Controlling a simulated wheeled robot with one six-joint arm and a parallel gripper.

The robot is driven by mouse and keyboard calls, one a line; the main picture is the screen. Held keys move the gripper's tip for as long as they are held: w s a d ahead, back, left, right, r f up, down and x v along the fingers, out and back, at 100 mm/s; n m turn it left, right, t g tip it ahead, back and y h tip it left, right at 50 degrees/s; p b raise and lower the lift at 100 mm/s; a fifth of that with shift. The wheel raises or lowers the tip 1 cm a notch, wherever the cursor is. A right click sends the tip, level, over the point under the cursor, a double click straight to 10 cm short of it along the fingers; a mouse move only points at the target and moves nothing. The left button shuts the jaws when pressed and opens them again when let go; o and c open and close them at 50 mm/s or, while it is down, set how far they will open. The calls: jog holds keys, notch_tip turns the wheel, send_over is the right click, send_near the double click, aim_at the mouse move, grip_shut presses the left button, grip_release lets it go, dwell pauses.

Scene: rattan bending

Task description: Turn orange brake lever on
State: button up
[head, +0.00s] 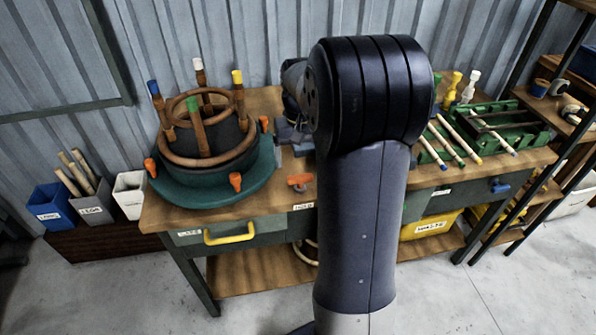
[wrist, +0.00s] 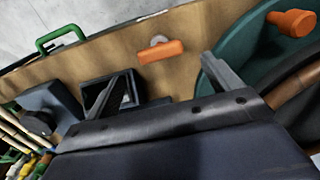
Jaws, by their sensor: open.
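The orange brake lever (head: 300,181) sits on the wooden bench near its front edge, just right of the green turntable (head: 215,192). In the wrist view the orange lever (wrist: 160,52) is a short bar beside a pale round pivot, lying roughly along the bench edge. My gripper (wrist: 160,69) is open and empty, its two fingers spread wide. The lever shows beyond and between the fingertips, apart from both. In the head view my arm hides most of the gripper.
A dark box-like fixture (wrist: 110,90) is by the left finger. The turntable with an orange knob (wrist: 292,23) is by the right finger. Upright coloured pegs (head: 194,112) and brown rings stand on the turntable. A green rack (head: 500,128) with rods lies at right.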

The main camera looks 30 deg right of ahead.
aim_at(300, 176)
notch_tip(300, 176, down, 6)
jog(key=shift+f, duration=0.1)
jog(key=shift+c, duration=0.2)
jog(key=c, duration=0.9)
jog(key=shift+c, duration=0.2)
